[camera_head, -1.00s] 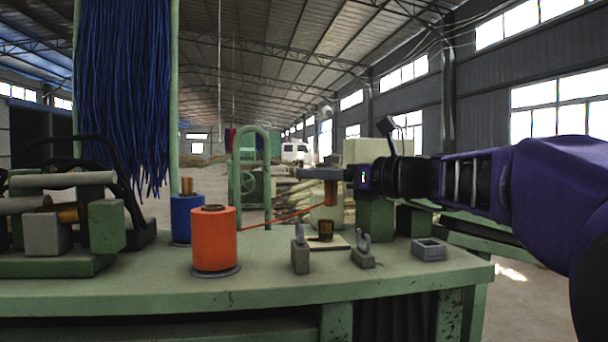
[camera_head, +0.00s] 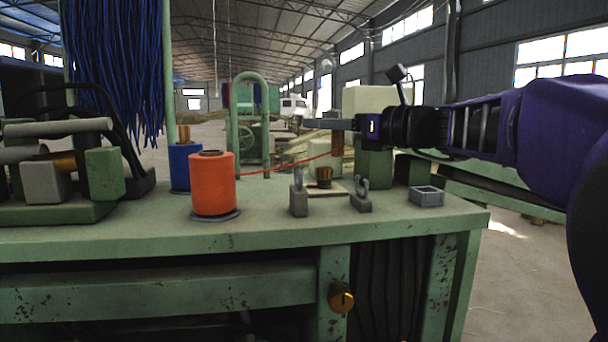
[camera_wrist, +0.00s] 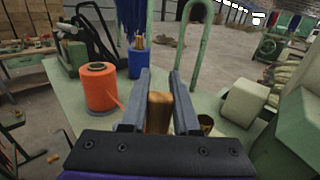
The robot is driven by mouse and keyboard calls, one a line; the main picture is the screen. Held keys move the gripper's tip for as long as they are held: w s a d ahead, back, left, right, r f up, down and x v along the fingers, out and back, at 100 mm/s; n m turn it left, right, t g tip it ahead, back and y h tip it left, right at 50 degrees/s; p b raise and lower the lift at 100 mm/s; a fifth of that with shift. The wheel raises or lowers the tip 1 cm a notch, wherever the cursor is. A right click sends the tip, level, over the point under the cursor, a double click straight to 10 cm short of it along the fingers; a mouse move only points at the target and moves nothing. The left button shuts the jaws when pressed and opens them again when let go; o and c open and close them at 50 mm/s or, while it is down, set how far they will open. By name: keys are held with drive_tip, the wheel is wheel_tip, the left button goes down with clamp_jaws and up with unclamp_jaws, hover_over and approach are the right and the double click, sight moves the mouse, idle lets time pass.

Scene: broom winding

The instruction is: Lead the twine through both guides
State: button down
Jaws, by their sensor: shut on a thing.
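My gripper (camera_head: 332,124) is shut on a brown wooden piece (camera_head: 337,146), which hangs from its fingers above the table. The wrist view shows the wooden piece (camera_wrist: 158,113) between the two grey fingers (camera_wrist: 160,78). Thin red-orange twine (camera_head: 285,166) runs from the orange spool (camera_head: 212,184) up to the wooden piece. Two small grey guides stand on the table, a left one (camera_head: 299,199) and a right one (camera_head: 361,202), each with an upright hook or ring. The twine passes behind and above the left guide, apart from it. The guides are not clearly visible in the wrist view.
A blue spool (camera_head: 185,166) stands behind the orange one. A brown cup-like piece (camera_head: 324,177) sits on a pale plate behind the guides. A grey square holder (camera_head: 426,196) is near the right table edge. A green arch (camera_head: 236,130) rises behind. A clamp machine (camera_head: 60,190) fills the left.

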sight(334, 142)
drive_tip(key=shift+f+b, duration=0.8)
drive_tip(key=shift+f, duration=0.85)
wheel_tip(334, 142, up, 2)
drive_tip(key=shift+p, duration=1)
drive_tip(key=w+d+p, duration=0.3)
drive_tip(key=d+p, duration=0.3)
drive_tip(key=d, duration=0.5)
drive_tip(key=shift+d, duration=0.35)
drive_tip(key=shift+w+f, duration=0.1)
